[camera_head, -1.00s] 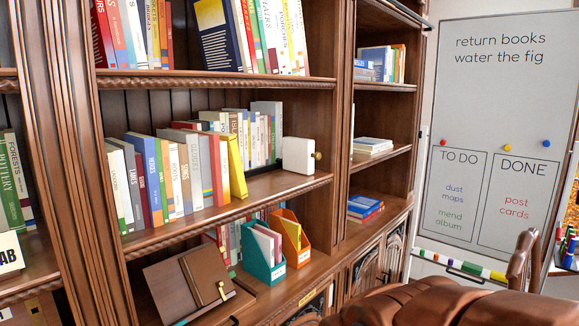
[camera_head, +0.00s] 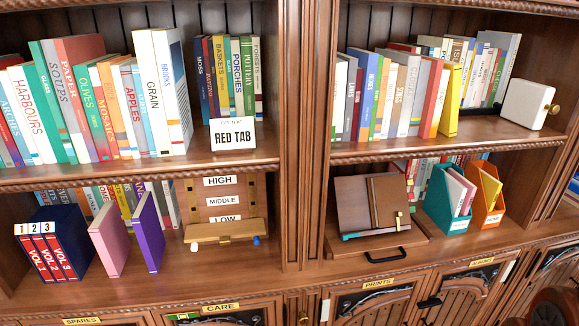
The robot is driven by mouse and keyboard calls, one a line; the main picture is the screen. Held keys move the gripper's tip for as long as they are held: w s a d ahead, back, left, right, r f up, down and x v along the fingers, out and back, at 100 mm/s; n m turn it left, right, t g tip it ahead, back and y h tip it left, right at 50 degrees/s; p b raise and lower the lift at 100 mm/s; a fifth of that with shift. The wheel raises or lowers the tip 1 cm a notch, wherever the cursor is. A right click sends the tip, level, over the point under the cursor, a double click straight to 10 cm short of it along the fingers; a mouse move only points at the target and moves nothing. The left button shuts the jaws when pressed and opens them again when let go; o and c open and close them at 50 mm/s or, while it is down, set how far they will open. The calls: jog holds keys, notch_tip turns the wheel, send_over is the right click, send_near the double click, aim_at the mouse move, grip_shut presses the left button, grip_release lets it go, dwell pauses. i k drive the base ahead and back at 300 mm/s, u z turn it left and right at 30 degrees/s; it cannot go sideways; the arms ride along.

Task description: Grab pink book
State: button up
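A pink book (camera_head: 109,240) stands upright, slightly turned, on the lower left shelf. A purple book (camera_head: 149,232) stands just to its right, close beside it. A navy case (camera_head: 55,238) with red volumes marked VOL 1, 2 and 3 stands to its left. Another pale pink book or folder (camera_head: 459,192) sits in a teal holder (camera_head: 437,200) on the lower right shelf. My gripper is not in view.
A wooden HIGH/MIDDLE/LOW stand (camera_head: 222,205) is right of the purple book. A RED TAB sign (camera_head: 233,134) stands on the shelf above. The ledge (camera_head: 190,272) before the pink book is clear. A dark rounded object (camera_head: 555,306) is at bottom right.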

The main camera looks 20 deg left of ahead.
aim_at(107, 232)
jog(key=u, duration=0.65)
jog(key=i, duration=0.55)
jog(key=u, duration=3.1)
jog(key=i, duration=0.5)
jog(key=u, duration=0.05)
